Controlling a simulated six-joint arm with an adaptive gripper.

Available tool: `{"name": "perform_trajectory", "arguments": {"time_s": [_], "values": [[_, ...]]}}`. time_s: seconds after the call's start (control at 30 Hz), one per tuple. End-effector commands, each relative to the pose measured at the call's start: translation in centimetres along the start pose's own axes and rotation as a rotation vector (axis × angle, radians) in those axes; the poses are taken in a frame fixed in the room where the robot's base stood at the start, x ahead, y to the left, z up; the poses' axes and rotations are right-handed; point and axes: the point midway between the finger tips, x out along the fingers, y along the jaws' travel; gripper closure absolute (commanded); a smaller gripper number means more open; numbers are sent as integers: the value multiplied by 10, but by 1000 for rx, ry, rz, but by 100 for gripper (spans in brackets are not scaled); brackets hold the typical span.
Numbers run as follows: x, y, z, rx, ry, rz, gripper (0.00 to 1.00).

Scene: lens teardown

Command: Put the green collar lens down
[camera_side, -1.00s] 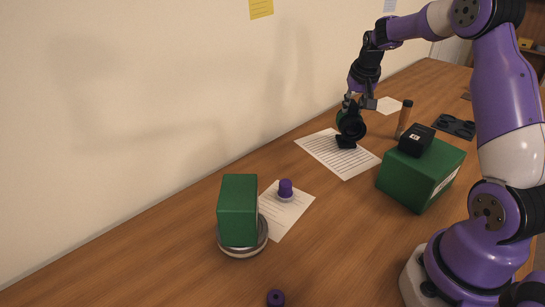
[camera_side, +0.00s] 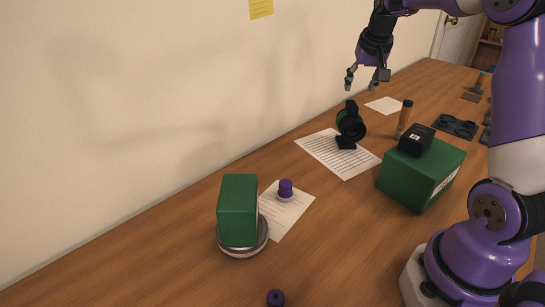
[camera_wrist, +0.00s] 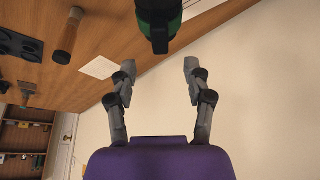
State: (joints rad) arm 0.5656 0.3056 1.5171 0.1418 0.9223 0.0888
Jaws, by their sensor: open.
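The green collar lens (camera_side: 351,124) is a dark lens with a green band. It sits at the lined paper sheet, on or against a small black block (camera_side: 346,142); the exact contact is hard to tell. My gripper (camera_side: 361,88) is open and empty, above the lens and apart from it. In the wrist view the lens (camera_wrist: 160,22) shows at the top edge, partly cut off, beyond the open fingertips (camera_wrist: 158,68).
A green box (camera_side: 422,180) with a black box (camera_side: 416,140) on top stands to the right. A wooden-handled tool (camera_side: 404,117) stands behind it. A green block (camera_side: 238,208) on a round tin and a purple-capped item (camera_side: 285,189) are nearer left. The wall runs along the back.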

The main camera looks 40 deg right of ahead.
Motion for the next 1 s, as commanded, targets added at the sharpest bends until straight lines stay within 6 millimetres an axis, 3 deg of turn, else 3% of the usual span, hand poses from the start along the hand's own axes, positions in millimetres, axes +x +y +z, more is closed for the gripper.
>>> {"name": "perform_trajectory", "arguments": {"time_s": [0.1,0.23,0.37,0.47,0.53,0.73,0.83,1.0], "values": [[-23,-1,0,-1,3,-2,42],[-37,-1,1,-3,2,-2,42],[-56,-18,19,-72,11,-32,42],[-79,-44,59,-198,27,-88,42],[-94,-60,96,-306,42,-138,42],[-108,-78,196,-578,76,-272,42],[-106,-78,227,-660,84,-315,42],[-103,-77,246,-711,88,-341,42]]}}
